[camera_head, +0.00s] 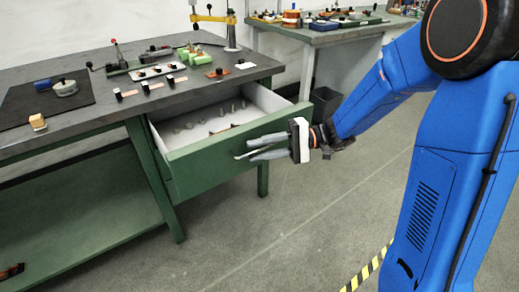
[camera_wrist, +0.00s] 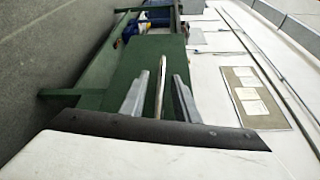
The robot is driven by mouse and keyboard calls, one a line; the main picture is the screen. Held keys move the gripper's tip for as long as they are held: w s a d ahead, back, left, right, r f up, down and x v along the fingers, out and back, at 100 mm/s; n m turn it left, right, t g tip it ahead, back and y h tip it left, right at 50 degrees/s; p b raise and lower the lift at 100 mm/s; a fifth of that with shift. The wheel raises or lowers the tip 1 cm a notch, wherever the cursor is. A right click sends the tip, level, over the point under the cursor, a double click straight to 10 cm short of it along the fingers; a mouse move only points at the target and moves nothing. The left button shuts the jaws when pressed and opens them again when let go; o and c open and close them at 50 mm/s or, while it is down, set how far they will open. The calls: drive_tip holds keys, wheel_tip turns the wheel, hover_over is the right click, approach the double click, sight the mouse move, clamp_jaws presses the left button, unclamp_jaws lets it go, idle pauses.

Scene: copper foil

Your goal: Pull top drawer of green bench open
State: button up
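The green bench (camera_head: 85,222) stands at the left in the head view, with a dark grey top. Its top drawer (camera_head: 205,163) is pulled out, showing a white inside with several small grey parts and some brown ones. The green drawer front also shows in the wrist view (camera_wrist: 150,50). My gripper (camera_head: 250,147) is at the right part of the drawer front. In the wrist view its two grey fingers (camera_wrist: 160,80) stand apart on either side of the thin metal handle (camera_wrist: 161,75). Gaps show between handle and fingers.
Small tools and blocks lie on the bench top, with a yellow stand (camera_head: 231,28) at its back. A second bench (camera_head: 320,40) with a dark bin (camera_head: 325,103) stands behind. The grey floor (camera_head: 290,225) right of the drawer is clear.

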drive_tip(key=v, duration=1.7)
drive_tip(key=shift+d, duration=0.2)
drive_tip(key=s+f+h, duration=0.2)
drive_tip(key=s+h, duration=0.7)
drive_tip(key=s, duration=0.7)
drive_tip(key=s+d+r+t+h, duration=0.1)
drive_tip(key=s+d+t+h, duration=0.6)
drive_tip(key=d, duration=0.3)
drive_tip(key=shift+s+d+t+h, duration=0.3)
drive_tip(key=shift+s+d+t, duration=0.1)
drive_tip(key=shift+s+t, duration=0.35)
